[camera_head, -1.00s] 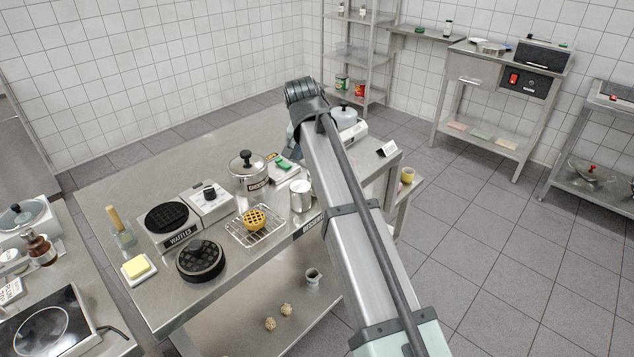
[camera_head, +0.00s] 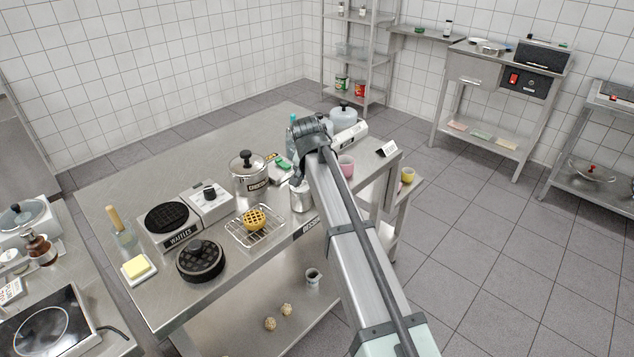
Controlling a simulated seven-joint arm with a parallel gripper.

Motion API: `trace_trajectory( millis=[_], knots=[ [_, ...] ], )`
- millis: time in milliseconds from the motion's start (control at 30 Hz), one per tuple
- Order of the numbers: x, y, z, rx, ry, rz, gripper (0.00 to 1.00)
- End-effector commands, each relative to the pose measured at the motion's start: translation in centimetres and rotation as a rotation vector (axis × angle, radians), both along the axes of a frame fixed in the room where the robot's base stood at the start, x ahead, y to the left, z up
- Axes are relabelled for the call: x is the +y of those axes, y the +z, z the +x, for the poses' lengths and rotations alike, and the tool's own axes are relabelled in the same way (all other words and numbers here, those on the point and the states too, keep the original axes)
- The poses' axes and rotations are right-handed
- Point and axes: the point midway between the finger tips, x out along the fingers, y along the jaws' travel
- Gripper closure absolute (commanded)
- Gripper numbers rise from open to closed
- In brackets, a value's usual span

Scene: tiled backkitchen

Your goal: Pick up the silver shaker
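A silver cylindrical container (camera_head: 301,199), which looks like the silver shaker, stands upright on the steel table near its front edge. It is right of the lidded steel pot (camera_head: 249,176). My arm covers its right side and part of its top. My gripper (camera_head: 297,175) points down from the dark wrist, just above or behind the container. The fingers are mostly hidden and too small to tell whether they are open or whether they touch it.
A waffle on a wire rack (camera_head: 268,237) lies left of the container. A waffle iron (camera_head: 168,219) and a pink cup (camera_head: 346,166) are also on the table. A white scale (camera_head: 352,135) with a lidded pot stands behind. The table's back left (camera_head: 190,150) is clear.

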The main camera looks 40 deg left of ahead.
Motion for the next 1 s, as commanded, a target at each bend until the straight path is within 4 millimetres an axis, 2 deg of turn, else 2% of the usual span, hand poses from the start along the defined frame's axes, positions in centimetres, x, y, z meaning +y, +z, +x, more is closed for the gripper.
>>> trace_trajectory(
  millis=[133, 367, 1000],
  knots=[
    [0.31, -1.40, 0.60, 0.000, 0.000, 0.000, 0.09],
    [0.31, -1.55, 0.65, 0.000, 0.000, 0.001, 0.09],
    [0.31, -1.54, 0.65, -0.001, 0.000, 0.000, 0.70]
  ],
)
